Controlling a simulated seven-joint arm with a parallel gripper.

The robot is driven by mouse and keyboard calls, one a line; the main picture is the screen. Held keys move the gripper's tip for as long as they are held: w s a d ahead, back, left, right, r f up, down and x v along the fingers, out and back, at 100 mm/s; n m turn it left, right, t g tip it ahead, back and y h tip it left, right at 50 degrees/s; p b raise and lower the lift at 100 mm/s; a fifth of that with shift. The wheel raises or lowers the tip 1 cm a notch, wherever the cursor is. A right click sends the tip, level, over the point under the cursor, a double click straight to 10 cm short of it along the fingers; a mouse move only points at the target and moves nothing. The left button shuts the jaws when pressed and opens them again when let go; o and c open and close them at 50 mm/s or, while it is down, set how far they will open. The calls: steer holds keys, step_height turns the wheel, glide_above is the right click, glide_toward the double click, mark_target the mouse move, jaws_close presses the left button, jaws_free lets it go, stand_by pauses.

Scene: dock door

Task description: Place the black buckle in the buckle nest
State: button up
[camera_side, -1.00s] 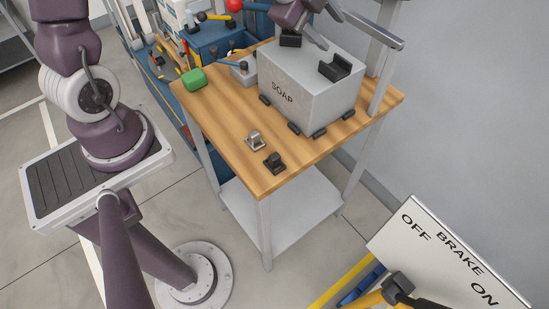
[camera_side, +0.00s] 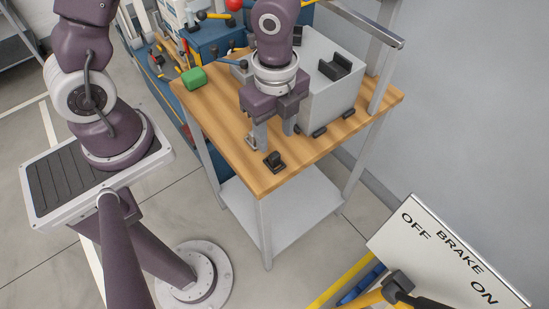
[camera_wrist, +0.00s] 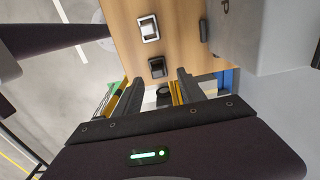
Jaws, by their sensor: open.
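The black buckle (camera_side: 274,162) lies on the wooden table near its front corner; the wrist view also shows it (camera_wrist: 157,67). A silver buckle-like piece (camera_wrist: 149,28) lies just behind it, partly hidden by a finger in the side view. My gripper (camera_side: 274,138) is open and empty, pointing down over this end of the table. In the wrist view the black buckle appears just ahead of the gap between my fingers, apart from them. A dark U-shaped holder (camera_side: 336,67) sits on the soap box; I cannot tell whether it is the buckle nest.
The pale soap box (camera_side: 333,98) stands close to the right of my gripper, with black brackets (camera_side: 319,131) along its base. A metal post (camera_side: 385,75) rises at the table's right edge. A green block (camera_side: 194,78) lies at the left; the wood between is clear.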

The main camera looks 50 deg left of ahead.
mark_target(275, 155)
steer(key=f, duration=0.5)
steer(key=shift+s+d, duration=0.3)
jaws_close()
